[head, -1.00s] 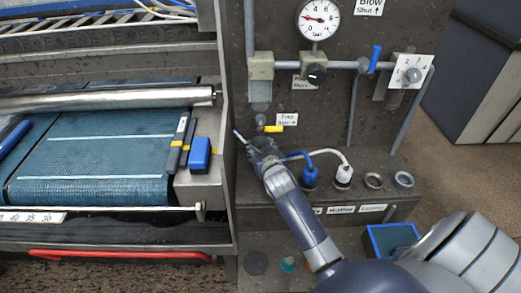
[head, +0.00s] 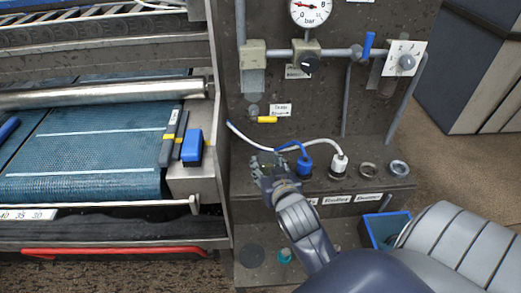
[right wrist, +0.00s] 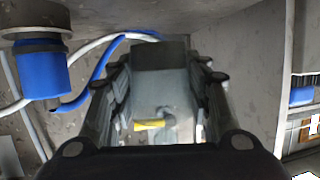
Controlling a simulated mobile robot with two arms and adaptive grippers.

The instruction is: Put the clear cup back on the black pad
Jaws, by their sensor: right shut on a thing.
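My right gripper (head: 262,163) is in front of the grey panel, below the tap with the yellow handle. In the right wrist view its fingers (right wrist: 160,65) are closed on the clear cup (right wrist: 160,95), and the yellow handle shows through or past it. The cup is hard to make out in the head view. My left gripper is not in view.
The yellow tap handle (head: 267,119) is just above the gripper. A blue plug (head: 305,165) and a white plug (head: 339,164) with hoses stand close to its right. A teal piece (head: 285,255) lies beside the pad. A blue bin (head: 376,228) stands right of the shelf.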

